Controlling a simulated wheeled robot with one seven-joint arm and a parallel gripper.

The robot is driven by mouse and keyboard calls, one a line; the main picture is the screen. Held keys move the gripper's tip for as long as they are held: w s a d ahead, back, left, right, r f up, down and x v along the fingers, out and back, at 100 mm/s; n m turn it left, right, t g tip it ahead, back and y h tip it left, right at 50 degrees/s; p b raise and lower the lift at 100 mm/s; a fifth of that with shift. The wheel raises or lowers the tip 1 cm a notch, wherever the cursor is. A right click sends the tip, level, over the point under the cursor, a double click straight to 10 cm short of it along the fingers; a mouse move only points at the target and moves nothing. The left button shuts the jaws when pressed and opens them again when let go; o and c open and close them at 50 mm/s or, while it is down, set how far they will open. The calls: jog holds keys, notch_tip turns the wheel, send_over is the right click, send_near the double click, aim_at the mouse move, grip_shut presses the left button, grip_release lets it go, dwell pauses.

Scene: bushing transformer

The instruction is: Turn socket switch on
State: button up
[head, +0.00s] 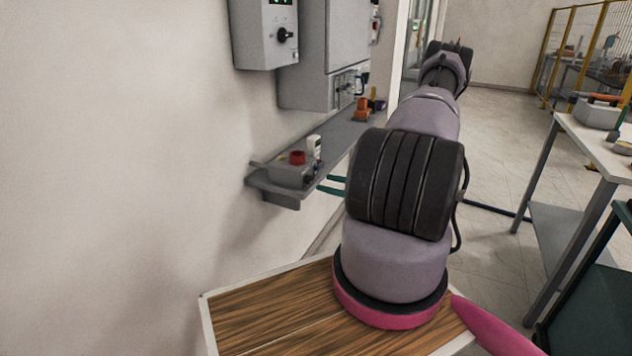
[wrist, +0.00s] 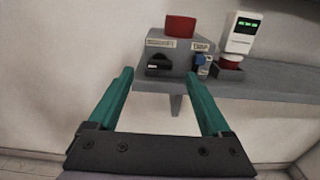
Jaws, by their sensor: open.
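A grey box (wrist: 178,58) on a wall shelf carries a black socket-like opening (wrist: 158,66) on the left of its front, under a small label. A small blue and white part (wrist: 202,66), perhaps the switch, sits at the right of its front under another label. The blue part's setting is too small to tell. My gripper (wrist: 158,62) has two teal fingers, spread apart with nothing between them. They point toward the box, the right fingertip close to the blue part in the picture; contact cannot be told.
A red item (wrist: 180,26) sits on the box. A white device (wrist: 242,34) with a green display stands to its right on the shelf (wrist: 275,93). Wall cabinets, one with a black knob (head: 286,35), hang above. A table (head: 600,150) stands right; floor lies between.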

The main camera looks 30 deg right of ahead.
aim_at(312, 179)
jog(key=x, duration=0.5)
grip_shut()
